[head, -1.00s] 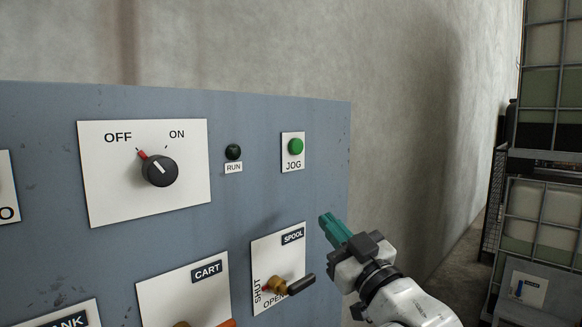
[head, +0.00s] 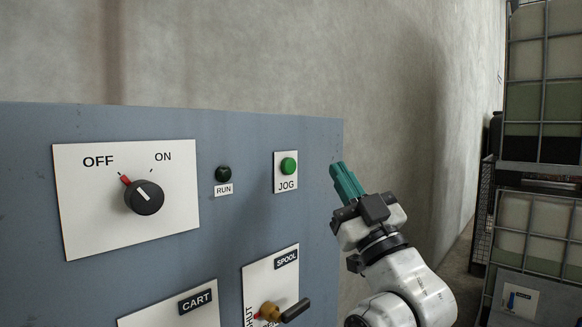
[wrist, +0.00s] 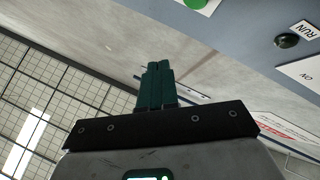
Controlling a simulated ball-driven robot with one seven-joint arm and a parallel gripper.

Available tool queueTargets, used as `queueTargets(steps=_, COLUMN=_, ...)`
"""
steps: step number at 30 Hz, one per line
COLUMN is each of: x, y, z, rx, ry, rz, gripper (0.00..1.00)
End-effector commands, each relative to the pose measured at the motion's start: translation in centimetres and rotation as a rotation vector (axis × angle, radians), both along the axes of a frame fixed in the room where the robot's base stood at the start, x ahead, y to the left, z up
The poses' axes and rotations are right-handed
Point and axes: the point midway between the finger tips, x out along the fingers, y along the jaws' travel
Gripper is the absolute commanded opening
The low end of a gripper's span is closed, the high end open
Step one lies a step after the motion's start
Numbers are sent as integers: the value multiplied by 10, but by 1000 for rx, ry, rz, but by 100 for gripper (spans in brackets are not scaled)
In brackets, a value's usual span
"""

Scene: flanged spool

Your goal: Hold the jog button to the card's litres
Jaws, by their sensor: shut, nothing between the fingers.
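The green jog button (head: 288,166) sits on a white plate marked JOG at the upper right of the blue-grey panel (head: 240,135). Part of a green button (wrist: 196,3) shows at the top edge of the wrist view. My gripper (head: 337,168), with teal fingers, is shut and empty. In the head view it appears to the right of the button, apart from it, near the panel's right edge. The fingers also show closed together in the wrist view (wrist: 158,68). No card with litres can be made out.
A dark RUN lamp (head: 223,174) and a black OFF/ON knob (head: 144,197), its red mark toward OFF, are left of the button. The SPOOL valve handle (head: 295,310) is below. Caged tanks (head: 540,120) stand at far right, beyond the bare wall.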

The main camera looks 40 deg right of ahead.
Motion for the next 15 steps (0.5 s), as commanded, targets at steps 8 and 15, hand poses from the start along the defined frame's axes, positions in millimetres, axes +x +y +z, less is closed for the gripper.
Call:
queueTargets(steps=8, x=38, y=2, z=0, rx=1, ry=1, rz=1, gripper=0)
queueTargets(steps=15, x=63, y=3, z=0, rx=0, ry=-1, rz=0, gripper=0)
